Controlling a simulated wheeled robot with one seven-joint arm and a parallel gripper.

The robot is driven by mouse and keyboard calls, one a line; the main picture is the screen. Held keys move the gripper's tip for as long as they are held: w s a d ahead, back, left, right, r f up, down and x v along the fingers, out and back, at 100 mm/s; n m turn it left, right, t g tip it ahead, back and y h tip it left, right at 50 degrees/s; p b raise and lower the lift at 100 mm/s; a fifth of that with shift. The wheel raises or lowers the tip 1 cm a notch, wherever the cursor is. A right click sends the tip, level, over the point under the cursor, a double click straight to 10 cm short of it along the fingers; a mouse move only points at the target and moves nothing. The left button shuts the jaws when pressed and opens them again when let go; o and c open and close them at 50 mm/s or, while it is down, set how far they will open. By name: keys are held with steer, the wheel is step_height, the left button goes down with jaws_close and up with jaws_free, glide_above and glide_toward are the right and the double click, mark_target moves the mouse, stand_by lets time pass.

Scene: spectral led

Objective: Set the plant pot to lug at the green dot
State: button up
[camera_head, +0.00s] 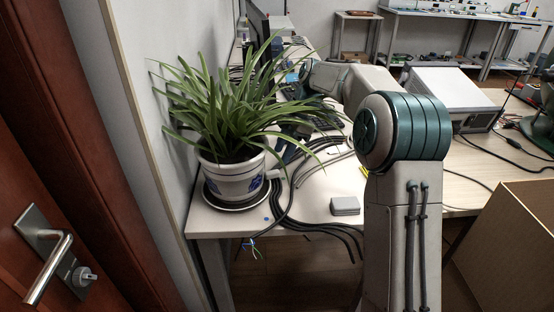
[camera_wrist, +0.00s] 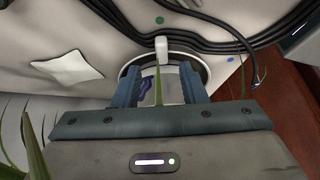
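The plant pot (camera_head: 232,180) is white with blue patterns, holds a long-leaved green plant (camera_head: 235,105), and stands upright in a dark saucer (camera_head: 235,200) at the desk's near left corner. Its white lug (camera_head: 273,174) points right; in the wrist view the lug (camera_wrist: 161,48) points up, toward the green dot (camera_wrist: 159,20) on the desk, apart from it. My gripper (camera_wrist: 161,82) has its fingers spread, with part of the pot and a leaf showing between them. I cannot tell whether the fingers touch the pot. In the head view leaves partly hide my gripper.
A blue dot (camera_head: 266,219) lies near the desk's front edge; it also shows in the wrist view (camera_wrist: 230,59). Black cables (camera_head: 290,215) run right of the pot and over the edge. The wall is close on the left.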

steer(key=s+p+v, duration=0.1)
steer(key=v, duration=0.6)
steer(key=shift+w+r, duration=0.3)
steer(key=shift+w, duration=0.25)
steer(key=shift+p, duration=0.3)
steer(key=s+d+r+m+t+h+p, duration=0.1)
steer(key=s+d+r+m+h+p, duration=0.1)
steer(key=s+r+m+p, duration=0.5)
steer(key=s+d+r+m+t+h+p, duration=0.1)
steer(key=s+d+r+m+p, duration=0.2)
steer(key=s, duration=0.6)
steer(key=s+d+m+t+p, duration=0.1)
steer(key=s+d+m+p, duration=0.1)
steer(key=s+m, duration=0.4)
steer(key=s+d+m+t+h+p, duration=0.1)
steer(key=s+m+p, duration=0.3)
steer(key=s, duration=0.6)
steer(key=shift+s+d+f+m, duration=0.35)
steer(key=shift+d+m, duration=0.35)
steer(key=shift+m, duration=0.2)
